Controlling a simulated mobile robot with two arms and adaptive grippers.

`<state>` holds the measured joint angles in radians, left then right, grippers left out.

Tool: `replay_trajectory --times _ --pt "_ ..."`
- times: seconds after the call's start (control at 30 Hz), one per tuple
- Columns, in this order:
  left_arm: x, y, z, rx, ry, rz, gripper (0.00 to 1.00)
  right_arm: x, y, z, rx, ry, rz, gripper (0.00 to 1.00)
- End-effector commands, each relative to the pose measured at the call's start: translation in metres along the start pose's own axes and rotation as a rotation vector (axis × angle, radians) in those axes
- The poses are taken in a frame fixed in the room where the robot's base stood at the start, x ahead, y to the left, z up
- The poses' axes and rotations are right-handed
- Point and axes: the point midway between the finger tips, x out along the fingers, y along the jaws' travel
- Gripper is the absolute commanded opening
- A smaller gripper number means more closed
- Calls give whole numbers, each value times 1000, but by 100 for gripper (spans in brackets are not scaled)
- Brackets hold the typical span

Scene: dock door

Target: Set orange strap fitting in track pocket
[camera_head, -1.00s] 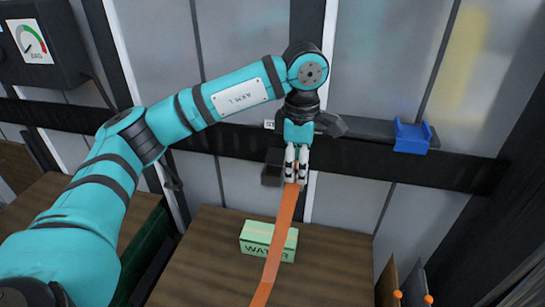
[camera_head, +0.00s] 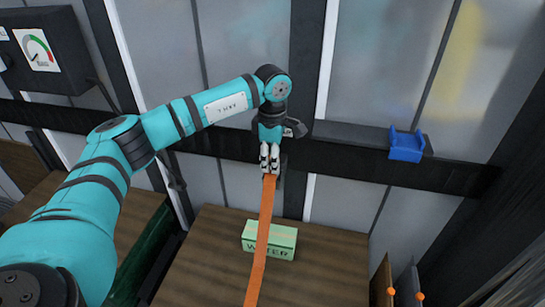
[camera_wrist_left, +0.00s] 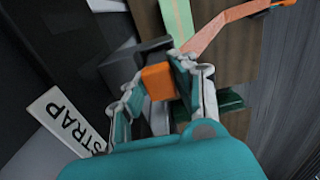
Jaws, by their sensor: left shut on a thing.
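My left gripper (camera_head: 269,168) is shut on the orange strap fitting (camera_wrist_left: 159,82), which shows between the fingers in the left wrist view. The orange strap (camera_head: 262,235) hangs down from the fingertips in the head view. The gripper is in front of the black wall track (camera_head: 345,164). A dark grey block (camera_wrist_left: 121,66), likely the track pocket, is close beside the fitting in the wrist view; whether they touch I cannot tell. In the head view the gripper mostly hides that block. My right gripper is not in view.
A green WATER box (camera_head: 283,240) sits on the brown wooden surface (camera_head: 330,270) below, behind the strap. A blue bracket (camera_head: 406,146) is on the track at right. A STRAP label (camera_wrist_left: 66,120) is left of the gripper in the wrist view. A gauge box (camera_head: 45,50) is at upper left.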

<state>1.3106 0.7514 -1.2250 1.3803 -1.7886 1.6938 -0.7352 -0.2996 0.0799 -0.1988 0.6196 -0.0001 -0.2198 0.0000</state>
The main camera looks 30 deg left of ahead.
Motion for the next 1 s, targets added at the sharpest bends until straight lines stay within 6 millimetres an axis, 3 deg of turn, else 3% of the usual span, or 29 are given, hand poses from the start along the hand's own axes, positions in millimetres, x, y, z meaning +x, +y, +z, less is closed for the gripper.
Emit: replay_trajectory --times 0.6,0.63,0.8,1.0 --pt "12 0 0 0 0 0 0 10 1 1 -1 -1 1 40" --pt "13 0 0 0 1 -1 26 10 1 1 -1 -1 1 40" --pt "13 0 0 0 1 -2 48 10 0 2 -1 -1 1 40" --pt "12 0 0 -1 1 0 48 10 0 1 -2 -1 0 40"
